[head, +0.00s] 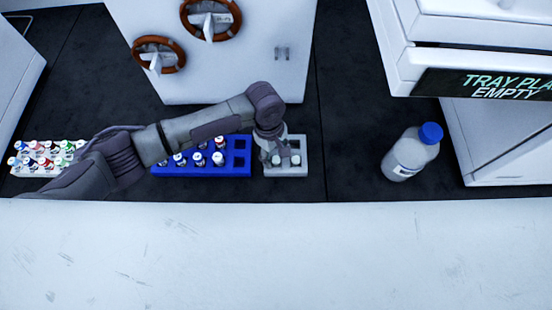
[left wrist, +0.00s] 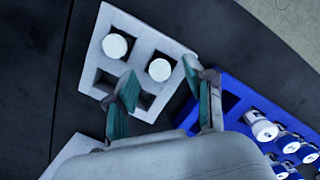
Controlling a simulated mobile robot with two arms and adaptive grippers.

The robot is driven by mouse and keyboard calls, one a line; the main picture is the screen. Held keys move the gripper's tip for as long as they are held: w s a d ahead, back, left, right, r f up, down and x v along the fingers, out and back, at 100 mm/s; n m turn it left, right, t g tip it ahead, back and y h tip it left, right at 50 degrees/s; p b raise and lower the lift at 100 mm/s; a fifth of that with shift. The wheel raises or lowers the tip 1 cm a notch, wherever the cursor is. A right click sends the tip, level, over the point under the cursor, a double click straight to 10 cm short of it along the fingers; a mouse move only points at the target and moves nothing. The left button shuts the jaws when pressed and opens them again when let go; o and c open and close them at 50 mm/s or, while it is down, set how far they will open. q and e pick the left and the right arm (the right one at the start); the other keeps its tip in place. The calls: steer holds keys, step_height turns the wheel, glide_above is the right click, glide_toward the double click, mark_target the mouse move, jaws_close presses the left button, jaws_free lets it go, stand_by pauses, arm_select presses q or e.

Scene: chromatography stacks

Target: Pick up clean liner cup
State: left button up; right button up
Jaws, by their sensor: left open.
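A small light grey holder (head: 299,143) stands right of the blue rack. It holds two white round-topped pieces, seen in the left wrist view on the left (left wrist: 115,46) and on the right (left wrist: 159,69); they may be the liner cups. The holder (left wrist: 138,30) also has empty square slots on the gripper's side. My left gripper (head: 271,151) is over the holder. In the left wrist view its teal-padded fingers (left wrist: 166,88) are apart with nothing gripped; one fingertip overlaps the holder's empty slots, the other is by its edge. My right gripper is not in view.
The blue rack (head: 241,142) with several vials is close beside the holder. A white rack (head: 22,172) of vials is at the left. A blue-capped bottle (head: 412,155) stands to the right, before a machine reading "TRAY PLA EMPTY" (head: 500,85). Dark counter is clear between holder and bottle.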

arm_select(q)
steer(key=shift+f, duration=0.7)
steer(key=c, duration=0.9)
steer(key=shift+r, duration=0.1)
steer(key=shift+c, duration=0.2)
